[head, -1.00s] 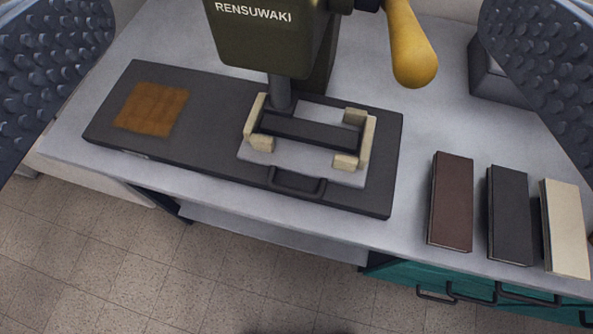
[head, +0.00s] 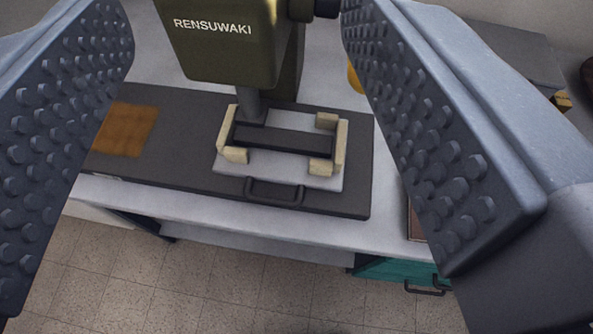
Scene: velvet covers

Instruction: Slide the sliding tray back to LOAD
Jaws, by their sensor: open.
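The sliding tray (head: 232,171) is a light grey plate with cream corner blocks and a dark handle (head: 274,191) at its front edge. A dark cover (head: 283,139) lies between the blocks. The tray sits toward the right part of a dark base plate (head: 170,170), beneath the olive press (head: 228,45) marked RENSUWAKI. My gripper (head: 270,225) is open. Its two studded fingers frame the view left and right, with the tray and handle seen between them. Nothing is between the fingers' pads. No LOAD label is readable.
An orange-brown patch (head: 126,130) marks the base plate's left part. The press column (head: 250,107) comes down by the tray's back left. The yellow lever (head: 354,80) and brown cover (head: 416,222) are mostly hidden by my right finger. Teal drawers (head: 395,270) stand below the table.

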